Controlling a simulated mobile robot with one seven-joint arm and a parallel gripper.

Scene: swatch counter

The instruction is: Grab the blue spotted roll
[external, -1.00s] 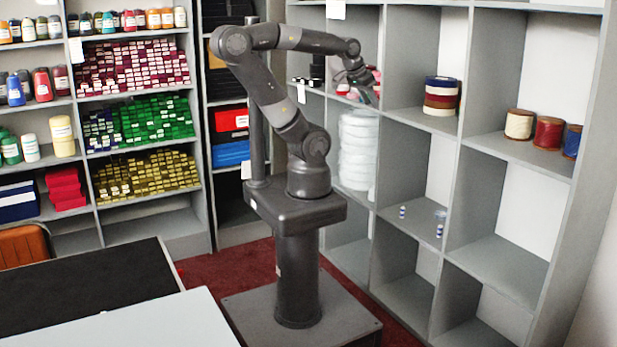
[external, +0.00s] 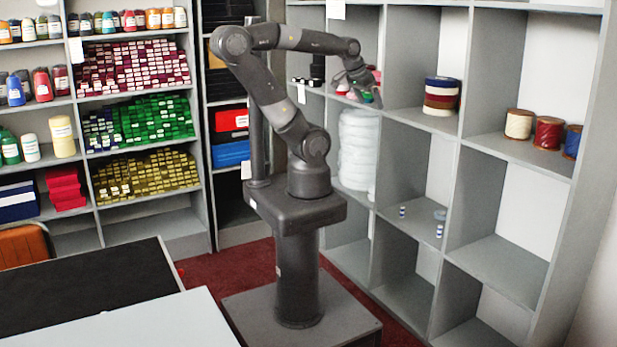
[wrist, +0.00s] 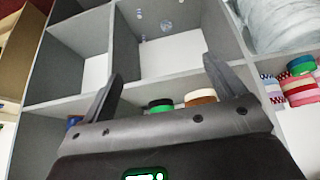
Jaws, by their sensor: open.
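My gripper (external: 369,94) is at the upper shelf, in front of the compartment opening. A cluster of small rolls (wrist: 296,80) shows at the right of the wrist view, right of the fingers. It has red-and-white checked, green, red and bluish ones; the pattern on the bluish part is too small to tell. Small blue-and-white rolls stand on a lower shelf in the external view, one (external: 402,212) at left and one (external: 439,230) at right.
A white wrapped stack (external: 357,150) stands below my gripper. Cream (external: 519,124), red (external: 548,132) and blue (external: 572,141) rolls stand further right. Grey shelf dividers bound each compartment.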

